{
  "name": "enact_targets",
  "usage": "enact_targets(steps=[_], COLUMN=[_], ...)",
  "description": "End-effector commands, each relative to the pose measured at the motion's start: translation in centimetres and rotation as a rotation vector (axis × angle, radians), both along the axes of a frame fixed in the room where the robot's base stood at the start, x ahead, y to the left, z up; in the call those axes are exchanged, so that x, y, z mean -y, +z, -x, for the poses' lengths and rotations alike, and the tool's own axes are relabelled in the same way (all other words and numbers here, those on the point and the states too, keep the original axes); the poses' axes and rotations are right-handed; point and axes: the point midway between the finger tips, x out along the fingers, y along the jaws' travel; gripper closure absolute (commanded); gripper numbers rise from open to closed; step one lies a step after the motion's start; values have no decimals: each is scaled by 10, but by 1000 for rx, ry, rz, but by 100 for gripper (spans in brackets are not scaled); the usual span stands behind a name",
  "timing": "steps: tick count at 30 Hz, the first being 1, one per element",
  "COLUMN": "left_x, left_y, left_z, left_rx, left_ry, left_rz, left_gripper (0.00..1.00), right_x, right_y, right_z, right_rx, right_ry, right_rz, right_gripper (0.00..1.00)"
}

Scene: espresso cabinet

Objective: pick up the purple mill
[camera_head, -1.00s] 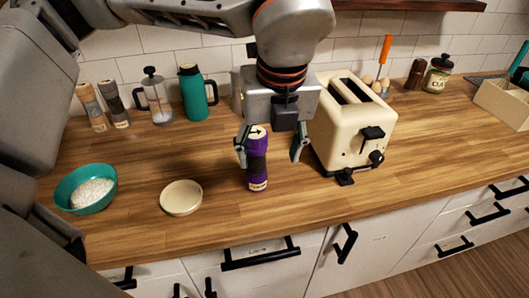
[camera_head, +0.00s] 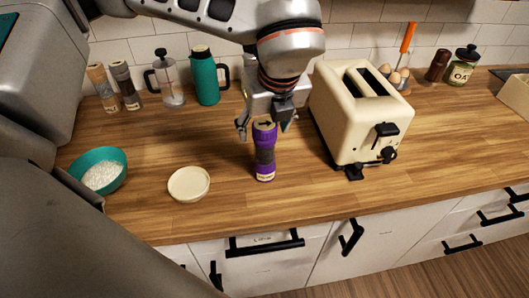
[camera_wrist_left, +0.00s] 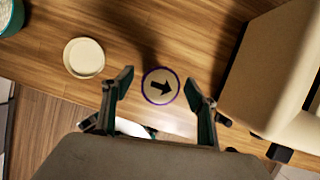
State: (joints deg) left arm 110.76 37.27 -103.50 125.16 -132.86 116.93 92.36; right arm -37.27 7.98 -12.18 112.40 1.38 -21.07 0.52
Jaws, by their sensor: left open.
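The purple mill (camera_head: 265,152) stands upright on the wooden counter, with a dark grip band and a pale label near its base. Its round top with a black arrow shows in the left wrist view (camera_wrist_left: 160,86). My left gripper (camera_head: 264,127) is open and empty, at about the height of the mill's top in the head view. In the left wrist view the mill's top appears between the two spread fingers (camera_wrist_left: 160,92), with a gap on each side. My right gripper is not in view.
A cream toaster (camera_head: 353,125) stands close to the right of the mill. A shallow cream dish (camera_head: 188,184) and a teal bowl (camera_head: 113,162) are to the left. A teal jug (camera_head: 205,78), a French press (camera_head: 168,85) and two other mills stand behind.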

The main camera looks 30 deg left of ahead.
Motion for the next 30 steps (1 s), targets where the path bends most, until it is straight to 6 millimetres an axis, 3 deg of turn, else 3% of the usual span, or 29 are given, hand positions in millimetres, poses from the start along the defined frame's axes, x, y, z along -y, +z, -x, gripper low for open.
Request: enact_targets(steps=[6,12,13,23,30], left_x=[0,0,0,0,0], left_y=[-1,0,0,2,22], left_z=[0,0,0,-1,-2], left_rx=[1,0,0,2,6], left_ry=[0,0,0,0,1], left_rz=[1,0,0,1,2], left_gripper=[45,97,100,100,100], right_x=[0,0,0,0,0], right_y=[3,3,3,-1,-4], right_z=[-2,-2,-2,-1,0], right_rx=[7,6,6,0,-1], right_ry=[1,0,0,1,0], right_rz=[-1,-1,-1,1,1], right_gripper=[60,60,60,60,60])
